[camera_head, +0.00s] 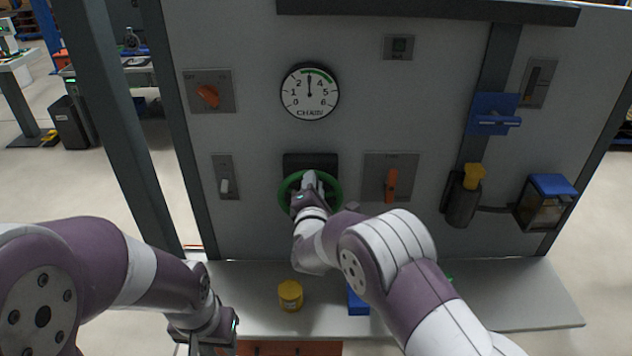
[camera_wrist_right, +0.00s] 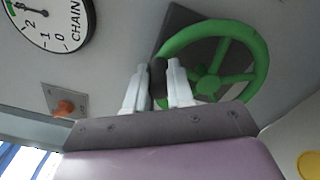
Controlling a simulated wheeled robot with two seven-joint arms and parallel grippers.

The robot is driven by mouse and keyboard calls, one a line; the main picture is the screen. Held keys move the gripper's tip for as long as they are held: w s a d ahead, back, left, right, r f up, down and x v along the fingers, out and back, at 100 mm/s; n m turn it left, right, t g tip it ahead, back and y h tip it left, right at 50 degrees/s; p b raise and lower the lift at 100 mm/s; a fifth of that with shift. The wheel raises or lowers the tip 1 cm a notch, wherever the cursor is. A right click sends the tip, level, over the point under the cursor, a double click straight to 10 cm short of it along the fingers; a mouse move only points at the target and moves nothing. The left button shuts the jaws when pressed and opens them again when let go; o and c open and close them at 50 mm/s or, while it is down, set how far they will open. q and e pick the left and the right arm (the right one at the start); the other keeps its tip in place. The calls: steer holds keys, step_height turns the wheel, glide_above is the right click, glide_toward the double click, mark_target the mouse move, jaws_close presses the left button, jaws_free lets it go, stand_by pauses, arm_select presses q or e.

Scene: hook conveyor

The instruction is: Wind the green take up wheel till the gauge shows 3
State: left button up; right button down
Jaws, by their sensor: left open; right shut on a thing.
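The green take-up wheel (camera_head: 334,190) is on the upright panel below the round gauge marked CHAIN (camera_head: 309,92). The gauge needle points straight up, between 2 and 4, at the 3 position. A green band runs along its upper right rim. My right gripper (camera_head: 311,180) is at the wheel and covers part of it. In the right wrist view, its two fingers (camera_wrist_right: 158,72) are shut on a dark handle knob at the left side of the green wheel (camera_wrist_right: 208,85). My left gripper (camera_head: 205,338) is open, low at the left by the shelf, its fingertips not clearly seen.
An orange rotary knob (camera_head: 208,95), a toggle switch (camera_head: 225,186) and an orange lever (camera_head: 391,184) flank the wheel. A yellow pot (camera_head: 290,295) and a blue block (camera_head: 357,302) sit on the shelf (camera_head: 510,297). A lamp box (camera_head: 547,202) is at right.

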arm_select(q)
steer(key=shift+a+r, duration=0.3)
arm_select(e)
steer(key=shift+a+r+n, duration=0.2)
steer(key=shift+a+n, duration=0.1)
steer(key=shift+n, duration=0.2)
steer(key=c, duration=1.2)
jaws_free()
steer(key=shift+o, duration=1.1)
steer(key=shift+w+f, duration=0.1)
steer(key=shift+f, duration=0.05)
